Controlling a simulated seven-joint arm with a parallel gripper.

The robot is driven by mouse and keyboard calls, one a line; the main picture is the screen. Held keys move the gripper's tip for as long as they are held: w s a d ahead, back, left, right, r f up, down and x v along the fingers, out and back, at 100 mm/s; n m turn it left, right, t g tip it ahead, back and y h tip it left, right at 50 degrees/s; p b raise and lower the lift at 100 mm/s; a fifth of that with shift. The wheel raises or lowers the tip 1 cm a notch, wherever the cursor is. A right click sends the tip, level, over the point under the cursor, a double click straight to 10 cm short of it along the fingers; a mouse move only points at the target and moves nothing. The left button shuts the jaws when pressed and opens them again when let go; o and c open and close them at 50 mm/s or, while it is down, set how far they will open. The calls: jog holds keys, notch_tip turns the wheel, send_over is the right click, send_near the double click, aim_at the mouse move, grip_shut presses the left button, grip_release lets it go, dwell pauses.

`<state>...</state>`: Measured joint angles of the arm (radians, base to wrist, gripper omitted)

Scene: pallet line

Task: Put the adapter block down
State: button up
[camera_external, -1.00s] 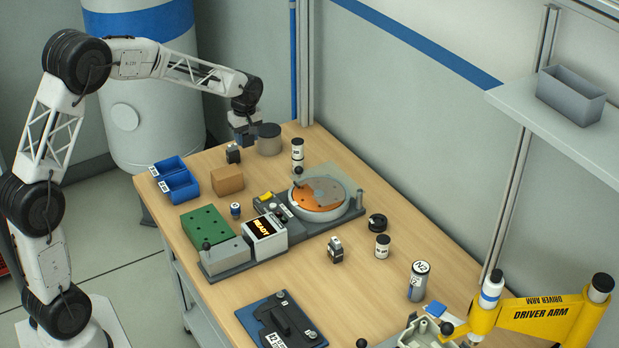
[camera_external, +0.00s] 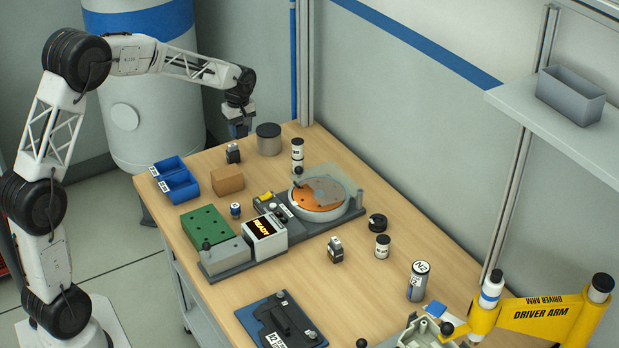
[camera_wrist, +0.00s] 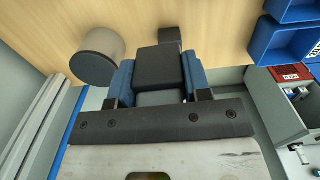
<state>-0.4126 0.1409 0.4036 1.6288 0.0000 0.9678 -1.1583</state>
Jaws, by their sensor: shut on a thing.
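My gripper (camera_external: 238,127) hangs over the far left corner of the table, pointing down. In the wrist view its two blue-padded fingers (camera_wrist: 158,78) are shut on a dark block, which I take for the adapter block (camera_wrist: 155,64). The held block is too small to make out clearly in the external view. A small dark fixture with a pale face (camera_external: 233,153) stands on the table just below my gripper. A dark piece (camera_wrist: 167,38) shows just beyond the held block in the wrist view. I cannot tell the gap between the held block and the table.
A grey cylinder (camera_external: 269,139) stands right of my gripper. Two blue bins (camera_external: 176,179) and a cardboard box (camera_external: 228,180) stand nearer. A black-capped white bottle (camera_external: 298,150) and a turntable unit (camera_external: 317,198) lie to the right. Some bare wood surrounds the small fixture.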

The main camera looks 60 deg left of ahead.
send_over(269, 129)
jog(key=shift+s+d+f, duration=0.1)
jog(key=shift+s+f, duration=0.05)
jog(key=shift+f, duration=0.55)
jog(key=shift+f, duration=0.1)
jog(key=shift+f, duration=1.65)
jog(key=shift+f, duration=0.15)
jog(key=o, duration=0.9)
jog(key=shift+o, duration=0.2)
notch_tip(269, 129, up, 12)
